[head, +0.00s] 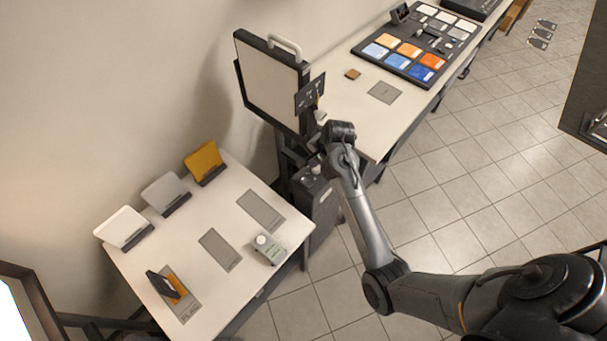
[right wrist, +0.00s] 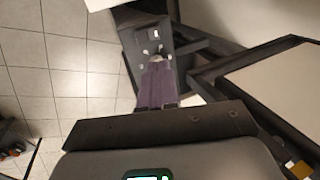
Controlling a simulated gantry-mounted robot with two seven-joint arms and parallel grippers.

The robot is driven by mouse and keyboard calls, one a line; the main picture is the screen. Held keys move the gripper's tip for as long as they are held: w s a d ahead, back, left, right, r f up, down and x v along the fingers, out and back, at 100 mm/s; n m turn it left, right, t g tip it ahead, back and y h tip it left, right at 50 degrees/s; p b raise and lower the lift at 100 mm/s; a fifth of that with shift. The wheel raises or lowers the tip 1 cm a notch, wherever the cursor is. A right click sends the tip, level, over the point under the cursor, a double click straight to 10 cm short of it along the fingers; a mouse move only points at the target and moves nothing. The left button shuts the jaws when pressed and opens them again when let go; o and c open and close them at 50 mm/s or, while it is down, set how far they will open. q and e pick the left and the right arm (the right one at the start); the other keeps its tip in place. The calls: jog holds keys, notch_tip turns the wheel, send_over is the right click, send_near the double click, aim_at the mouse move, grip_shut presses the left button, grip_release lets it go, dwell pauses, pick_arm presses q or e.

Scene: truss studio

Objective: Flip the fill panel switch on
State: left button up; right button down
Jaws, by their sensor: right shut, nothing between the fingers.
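The fill panel (head: 268,82) is a large pale board in a dark frame, upright at the end of the long table; part of it shows at the right of the right wrist view (right wrist: 285,90). A small dark control plate (head: 309,90) with light marks sits at its right side. In the right wrist view the plate (right wrist: 156,36) carries a white-marked block and small pale knobs; I cannot tell which way the switch points. My right gripper (head: 319,108) is shut and empty, its tips (right wrist: 158,60) close in front of the plate; contact is unclear. My left gripper is out of view.
The long table (head: 345,108) behind holds a rack of colour swatches (head: 407,50). A dark cabinet (head: 316,200) stands below the panel.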

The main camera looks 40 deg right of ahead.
aim_at(304, 180)
jog(key=x, duration=1.2)
jog(key=shift+w+a+f, duration=0.1)
jog(key=shift+f, duration=0.1)
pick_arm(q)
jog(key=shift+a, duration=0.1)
pick_arm(e)
jog(key=shift+w+f, duration=0.1)
jog(key=shift+f, duration=0.3)
